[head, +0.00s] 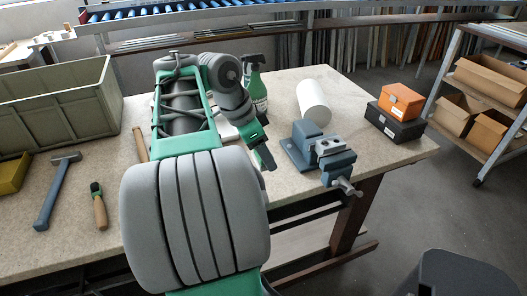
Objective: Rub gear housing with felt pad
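My arm reaches over the workbench (285,205) in the head view and covers much of its middle. My gripper (266,158) is at the arm's far end, pointing down at the bench just left of the blue vise (322,150). It is seen from the side, so I cannot tell whether its fingers are open or shut, or whether it holds anything. I cannot make out a gear housing or a felt pad. A pale flat-looking thing (225,131) shows partly behind my arm, and I cannot tell what it is.
A green spray bottle (258,92) and white roll (313,101) stand behind the vise. An orange box (401,100) sits on a black case (395,123) at right. A hammer (46,202), wooden-handled tool (99,207) and large crate (60,108) are at left.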

